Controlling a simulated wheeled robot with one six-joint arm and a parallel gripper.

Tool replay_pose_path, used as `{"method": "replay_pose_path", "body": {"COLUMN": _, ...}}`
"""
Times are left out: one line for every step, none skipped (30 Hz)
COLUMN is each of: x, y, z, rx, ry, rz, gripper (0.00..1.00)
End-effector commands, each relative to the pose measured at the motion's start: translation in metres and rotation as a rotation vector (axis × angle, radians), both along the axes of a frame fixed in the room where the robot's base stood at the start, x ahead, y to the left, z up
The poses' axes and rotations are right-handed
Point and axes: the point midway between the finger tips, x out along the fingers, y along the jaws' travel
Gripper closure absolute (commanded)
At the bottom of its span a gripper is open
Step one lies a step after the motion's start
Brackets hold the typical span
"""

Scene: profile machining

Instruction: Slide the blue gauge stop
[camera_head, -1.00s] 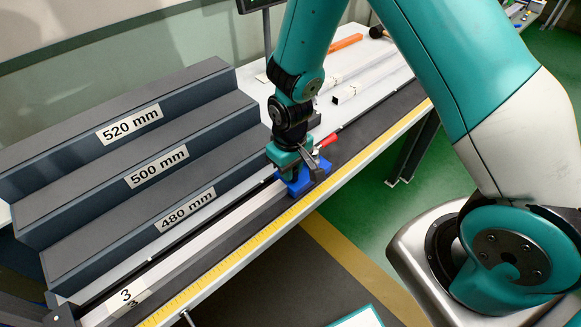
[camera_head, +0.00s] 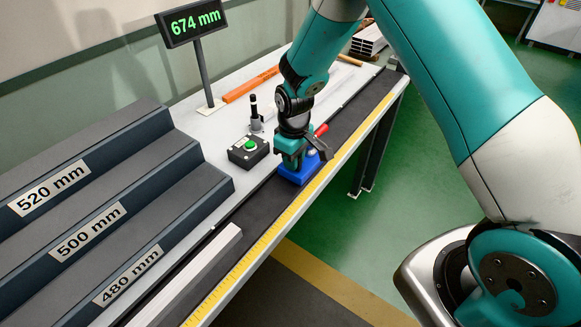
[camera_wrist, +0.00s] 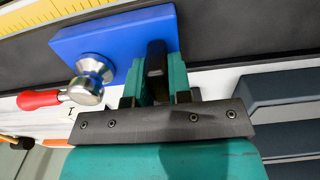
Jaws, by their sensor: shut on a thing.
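The blue gauge stop (camera_head: 290,177) sits on the dark rail (camera_head: 262,200) along the bench's front edge. It also shows in the wrist view (camera_wrist: 115,42) as a blue block with a silver knob (camera_wrist: 88,82) and a red handle (camera_wrist: 40,99). My gripper (camera_head: 297,163) is above it, shut on its dark upright post; in the wrist view the teal fingers (camera_wrist: 157,75) flank this post. The fingers partly hide the stop. A digital display (camera_head: 191,23) reads 674 mm.
A yellow scale (camera_head: 290,213) runs along the bench edge. A grey profile (camera_head: 190,273) lies left of the stop, apart from it. A stepped rack (camera_head: 150,210) is labelled 520, 500 and 480 mm. A green-button box (camera_head: 248,152) stands behind the rail. Rail beyond the stop looks clear.

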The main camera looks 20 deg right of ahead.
Motion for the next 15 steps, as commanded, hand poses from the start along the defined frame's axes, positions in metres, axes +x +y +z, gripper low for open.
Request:
{"method": "replay_pose_path", "body": {"x": 0.0017, "y": -0.0029, "z": 0.0004, "rx": -0.001, "ry": 0.000, "rz": -0.001, "gripper": 1.00}}
{"method": "replay_pose_path", "body": {"x": 0.0024, "y": -0.0038, "z": 0.0005, "rx": -0.002, "ry": 0.001, "rz": -0.001, "gripper": 1.00}}
{"method": "replay_pose_path", "body": {"x": 0.0029, "y": -0.0047, "z": 0.0006, "rx": -0.002, "ry": 0.001, "rz": 0.000, "gripper": 1.00}}
{"method": "replay_pose_path", "body": {"x": 0.0031, "y": -0.0050, "z": 0.0007, "rx": -0.002, "ry": 0.001, "rz": 0.000, "gripper": 1.00}}
{"method": "replay_pose_path", "body": {"x": 0.0033, "y": -0.0053, "z": 0.0007, "rx": -0.002, "ry": 0.001, "rz": 0.000, "gripper": 1.00}}
{"method": "replay_pose_path", "body": {"x": 0.0033, "y": -0.0054, "z": 0.0007, "rx": -0.002, "ry": 0.001, "rz": 0.000, "gripper": 1.00}}
{"method": "replay_pose_path", "body": {"x": 0.0033, "y": -0.0054, "z": 0.0008, "rx": -0.002, "ry": 0.001, "rz": 0.000, "gripper": 1.00}}
{"method": "replay_pose_path", "body": {"x": 0.0033, "y": -0.0054, "z": 0.0008, "rx": -0.002, "ry": 0.001, "rz": 0.000, "gripper": 1.00}}
{"method": "replay_pose_path", "body": {"x": 0.0033, "y": -0.0053, "z": 0.0008, "rx": -0.002, "ry": 0.001, "rz": 0.000, "gripper": 1.00}}
{"method": "replay_pose_path", "body": {"x": 0.0033, "y": -0.0053, "z": 0.0008, "rx": -0.002, "ry": 0.001, "rz": 0.000, "gripper": 1.00}}
{"method": "replay_pose_path", "body": {"x": 0.0033, "y": -0.0053, "z": 0.0008, "rx": -0.001, "ry": 0.000, "rz": 0.000, "gripper": 1.00}}
{"method": "replay_pose_path", "body": {"x": 0.0033, "y": -0.0053, "z": 0.0008, "rx": -0.001, "ry": 0.000, "rz": 0.000, "gripper": 1.00}}
{"method": "replay_pose_path", "body": {"x": 0.0033, "y": -0.0053, "z": 0.0009, "rx": -0.001, "ry": 0.000, "rz": 0.000, "gripper": 1.00}}
{"method": "replay_pose_path", "body": {"x": 0.0032, "y": -0.0052, "z": 0.0009, "rx": -0.001, "ry": 0.000, "rz": 0.000, "gripper": 0.74}}
{"method": "replay_pose_path", "body": {"x": 0.0033, "y": -0.0051, "z": 0.0008, "rx": -0.001, "ry": 0.000, "rz": 0.000, "gripper": 0.65}}
